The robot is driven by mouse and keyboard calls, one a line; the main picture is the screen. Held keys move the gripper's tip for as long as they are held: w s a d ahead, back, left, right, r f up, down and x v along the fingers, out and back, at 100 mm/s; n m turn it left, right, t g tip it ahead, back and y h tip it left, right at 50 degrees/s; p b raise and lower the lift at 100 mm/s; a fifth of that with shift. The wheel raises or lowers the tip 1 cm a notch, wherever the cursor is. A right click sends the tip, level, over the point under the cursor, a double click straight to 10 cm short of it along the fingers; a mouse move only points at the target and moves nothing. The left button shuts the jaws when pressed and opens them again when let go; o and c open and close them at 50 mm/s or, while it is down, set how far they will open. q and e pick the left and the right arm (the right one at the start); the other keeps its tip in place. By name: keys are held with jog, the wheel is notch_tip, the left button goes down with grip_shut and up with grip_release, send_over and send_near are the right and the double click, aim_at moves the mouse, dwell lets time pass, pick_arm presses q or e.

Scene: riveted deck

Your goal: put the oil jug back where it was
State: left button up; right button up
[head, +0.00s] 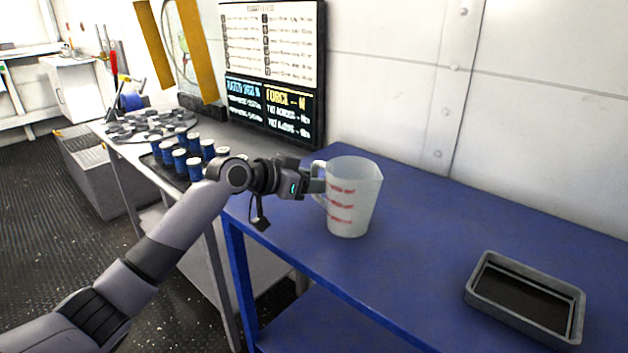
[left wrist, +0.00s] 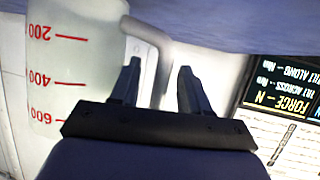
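The oil jug (head: 352,200) is a translucent pale jug with red markings. It is upright at the left part of the blue bench (head: 420,215), near its front edge, with its handle (head: 319,180) toward the left. My left gripper (head: 316,187) reaches the handle from the left. In the left wrist view the jug (left wrist: 75,75) fills the left side, with red 200, 400 and 600 marks. The gripper's fingers (left wrist: 160,72) are apart there, with the handle (left wrist: 160,50) seen between them and a gap visible. My right gripper is not in view.
A grey rectangular tray (head: 480,290) with a dark inside lies on the bench at right. The bench between jug and tray is clear. Several blue canisters (head: 180,160) stand on a side table at left. A display board (head: 272,75) stands behind.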

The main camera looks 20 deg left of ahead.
pick_arm(q)
jog(key=v, duration=1.2)
jog(key=shift+r, duration=0.15)
dwell(0.4)
